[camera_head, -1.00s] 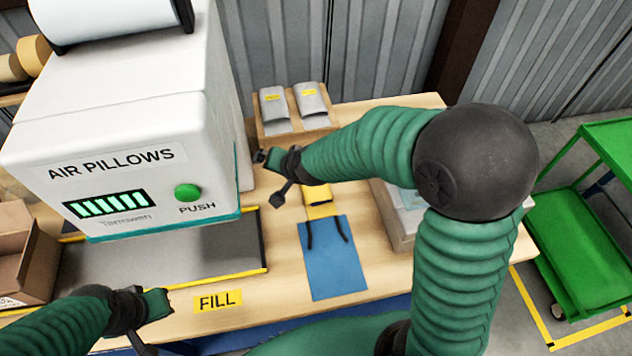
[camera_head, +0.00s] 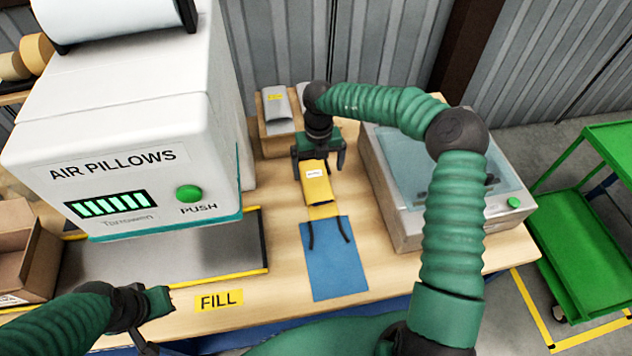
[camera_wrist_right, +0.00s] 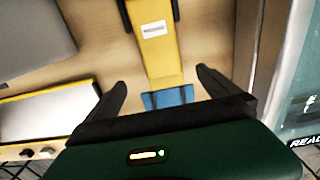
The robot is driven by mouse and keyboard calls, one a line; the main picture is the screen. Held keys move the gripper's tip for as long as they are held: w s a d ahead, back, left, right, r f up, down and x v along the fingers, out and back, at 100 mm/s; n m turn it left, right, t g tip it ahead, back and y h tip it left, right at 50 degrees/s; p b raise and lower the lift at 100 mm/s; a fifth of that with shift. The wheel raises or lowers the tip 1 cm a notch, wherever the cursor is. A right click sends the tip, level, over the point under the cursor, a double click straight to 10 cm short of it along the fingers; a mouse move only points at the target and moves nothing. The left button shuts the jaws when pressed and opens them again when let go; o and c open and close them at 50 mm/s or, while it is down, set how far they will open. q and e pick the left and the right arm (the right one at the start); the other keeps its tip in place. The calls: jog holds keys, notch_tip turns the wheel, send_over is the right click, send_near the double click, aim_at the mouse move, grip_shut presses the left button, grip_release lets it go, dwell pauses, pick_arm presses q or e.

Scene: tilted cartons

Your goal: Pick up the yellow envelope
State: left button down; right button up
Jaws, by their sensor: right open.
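The yellow envelope (camera_head: 317,187) lies on the table at the far end of the blue mat (camera_head: 335,262), with a white label on its upper part. In the right wrist view the envelope (camera_wrist_right: 155,50) runs between and beyond my open fingers. My right gripper (camera_head: 319,165) is over the envelope's far end, fingers apart on either side and pointing down; contact is not visible. In the wrist view the right gripper (camera_wrist_right: 160,90) holds nothing. My left gripper (camera_head: 150,305) is at the lower left, away from the envelope; its jaw opening is unclear.
The white AIR PILLOWS machine (camera_head: 120,130) stands at the left. A sealing machine (camera_head: 400,215) with a clear lid stands right of the envelope. A wooden holder (camera_head: 275,135) with grey pouches is behind. A green cart (camera_head: 590,230) stands at the right.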

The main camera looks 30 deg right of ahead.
send_over(319, 190)
jog(key=f, duration=0.5)
jog(key=shift+a+f, duration=0.25)
jog(key=shift+f, duration=0.15)
jog(key=f, duration=0.5)
jog(key=shift+d+f, duration=0.3)
jog(key=shift+f, duration=0.05)
jog(key=shift+r, duration=0.15)
jog(key=c, duration=1.4)
